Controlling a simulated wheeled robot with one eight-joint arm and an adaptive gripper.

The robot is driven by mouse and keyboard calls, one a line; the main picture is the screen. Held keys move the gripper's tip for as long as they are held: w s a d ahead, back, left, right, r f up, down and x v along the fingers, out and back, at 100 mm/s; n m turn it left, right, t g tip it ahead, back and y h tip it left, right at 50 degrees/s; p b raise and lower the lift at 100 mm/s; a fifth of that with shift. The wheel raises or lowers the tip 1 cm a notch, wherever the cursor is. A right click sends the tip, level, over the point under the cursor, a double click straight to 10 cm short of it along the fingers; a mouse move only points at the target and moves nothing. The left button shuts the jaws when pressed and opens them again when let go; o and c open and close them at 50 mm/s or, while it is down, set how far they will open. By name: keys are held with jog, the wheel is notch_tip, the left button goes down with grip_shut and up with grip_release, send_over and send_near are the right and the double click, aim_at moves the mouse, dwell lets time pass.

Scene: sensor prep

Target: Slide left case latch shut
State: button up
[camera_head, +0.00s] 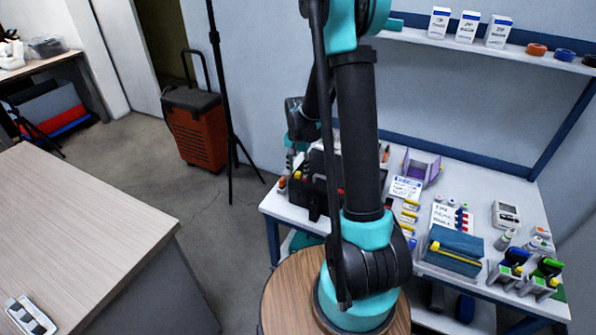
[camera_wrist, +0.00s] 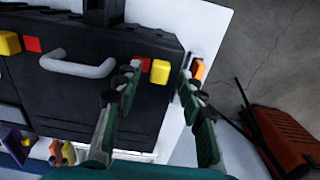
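The black case (camera_wrist: 60,95) lies on the white worktop in the wrist view, with a grey handle (camera_wrist: 78,66) on its front. A yellow latch (camera_wrist: 160,71) with a red square (camera_wrist: 143,66) beside it is at the right of the handle; another yellow latch (camera_wrist: 9,43) and red square (camera_wrist: 32,44) are at its left. My gripper (camera_wrist: 160,76) is open, its fingers on either side of the right-hand latch in the picture. I cannot tell whether either finger touches it. In the head view the case (camera_head: 316,195) is partly hidden behind my arm.
An orange-topped item (camera_wrist: 197,69) stands just behind my right finger. The worktop (camera_head: 510,185) holds several bottles, a purple bin (camera_head: 421,166), a blue pouch (camera_head: 455,250) and a meter (camera_head: 506,215). An orange wheeled case (camera_head: 196,127) and a tripod stand on the floor.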

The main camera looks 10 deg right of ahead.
jog(key=shift+f, duration=0.4)
grip_shut()
